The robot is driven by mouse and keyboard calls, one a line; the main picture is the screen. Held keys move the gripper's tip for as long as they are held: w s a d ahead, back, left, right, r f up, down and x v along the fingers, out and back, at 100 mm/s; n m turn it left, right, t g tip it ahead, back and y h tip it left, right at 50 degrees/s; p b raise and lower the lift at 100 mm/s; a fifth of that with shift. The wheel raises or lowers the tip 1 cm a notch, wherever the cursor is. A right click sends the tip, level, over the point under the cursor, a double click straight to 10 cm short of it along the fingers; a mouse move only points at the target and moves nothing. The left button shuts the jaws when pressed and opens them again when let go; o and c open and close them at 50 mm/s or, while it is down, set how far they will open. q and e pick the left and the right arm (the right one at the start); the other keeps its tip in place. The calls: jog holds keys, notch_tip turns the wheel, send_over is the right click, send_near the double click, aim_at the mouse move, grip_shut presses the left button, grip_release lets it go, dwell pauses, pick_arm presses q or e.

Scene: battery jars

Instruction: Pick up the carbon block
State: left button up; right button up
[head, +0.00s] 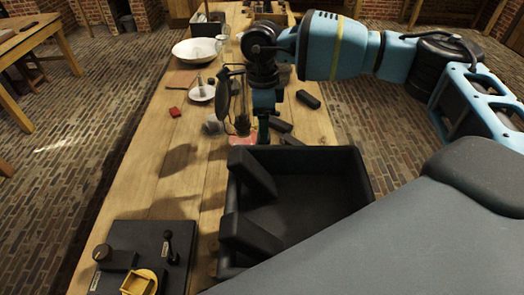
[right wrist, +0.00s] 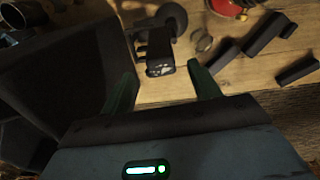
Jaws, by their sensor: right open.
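Several dark blocks that could be the carbon block lie on the wooden table; I cannot tell which is meant. In the head view one dark block (head: 308,99) lies right of my right gripper (head: 262,127), and others (head: 280,124) lie closer to it. The right wrist view shows dark blocks (right wrist: 265,32) and (right wrist: 297,70) to the right of the gripper. My right gripper (right wrist: 163,82) is open, pointing down over the table. A dark item with a pale end (right wrist: 158,55) shows between and beyond its fingertips; contact is not visible. My left gripper is out of view.
A black open crate (head: 365,180) stands on the near side of the gripper, with dark slabs leaning inside. A red dish (right wrist: 232,6) is close by. A white bowl (head: 194,51), small red block (head: 174,112) and black board (head: 130,235) are farther left.

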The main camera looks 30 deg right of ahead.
jog(key=shift+a+f, duration=0.2)
jog(key=shift+f, duration=2.5)
jog(key=c, duration=1.3)
notch_tip(320, 180, up, 10)
jog(key=shift+r, duration=0.1)
jog(key=shift+c, duration=0.2)
